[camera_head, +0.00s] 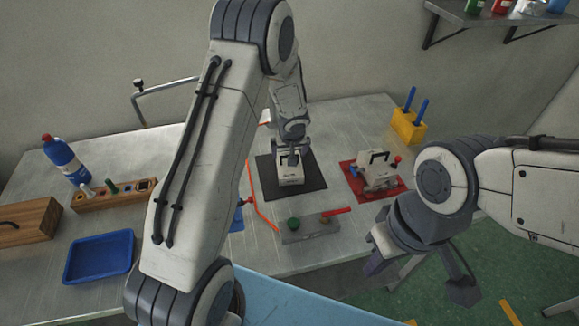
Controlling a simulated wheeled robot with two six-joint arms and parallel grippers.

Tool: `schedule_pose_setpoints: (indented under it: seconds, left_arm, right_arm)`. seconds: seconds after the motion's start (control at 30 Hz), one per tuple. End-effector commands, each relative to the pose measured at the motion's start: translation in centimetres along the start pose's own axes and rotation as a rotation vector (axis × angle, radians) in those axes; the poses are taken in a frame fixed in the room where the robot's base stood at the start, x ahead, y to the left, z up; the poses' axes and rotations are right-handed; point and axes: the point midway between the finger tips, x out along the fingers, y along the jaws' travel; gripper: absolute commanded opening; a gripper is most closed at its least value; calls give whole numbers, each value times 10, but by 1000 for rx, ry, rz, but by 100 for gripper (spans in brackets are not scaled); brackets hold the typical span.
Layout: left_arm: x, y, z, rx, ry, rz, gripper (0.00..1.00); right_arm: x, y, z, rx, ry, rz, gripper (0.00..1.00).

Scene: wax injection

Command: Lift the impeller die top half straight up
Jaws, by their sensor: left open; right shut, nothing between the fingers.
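A light-coloured die block (290,178) stands on the black mat (314,179) in the middle of the bench. I take it for the impeller die; the seam between its halves is too small to make out. My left gripper (289,158) points down at the top of this block and is open. Its fingers are at the block's upper part; whether they touch it I cannot tell. My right gripper (463,290) is shut and empty at the lower right, off the bench's front edge and above the green floor.
A second die with a dark handle (376,178) stands on a red mat (352,186) to the right. A grey fixture (311,229) with a green knob and red lever lies in front. A yellow holder (408,128) is behind right; a blue tray (99,257) and bottle (65,160) are left.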

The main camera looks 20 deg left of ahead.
Motion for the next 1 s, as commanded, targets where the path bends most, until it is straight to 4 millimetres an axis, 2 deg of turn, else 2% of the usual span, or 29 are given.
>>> schedule_pose_setpoints:
  seconds: [0.1,0.2,0.47,0.5,0.57,0.6,0.73,0.77,1.0]
  left_arm:
    - [19,1,0,0,-2,-1,100]
    - [28,1,0,0,0,0,100]
    - [31,1,0,0,0,0,100]
    - [31,1,0,0,0,0,92]
    - [31,1,0,0,0,0,69]
    - [31,1,0,0,0,0,54]
    - [31,1,0,0,0,0,4]
    - [30,1,0,0,0,0,0]
    - [29,2,-2,0,4,2,0]
  right_arm:
    - [-2,0,0,0,0,0,0]
    - [-2,0,0,0,0,0,0]
    - [-2,0,0,0,0,0,0]
    - [-2,0,0,0,0,0,0]
    - [-2,0,0,0,0,0,0]
    - [-2,0,0,0,0,0,0]
    - [-2,0,0,0,0,0,0]
    - [-2,0,0,0,0,0,0]
    - [-2,0,0,0,0,0,0]
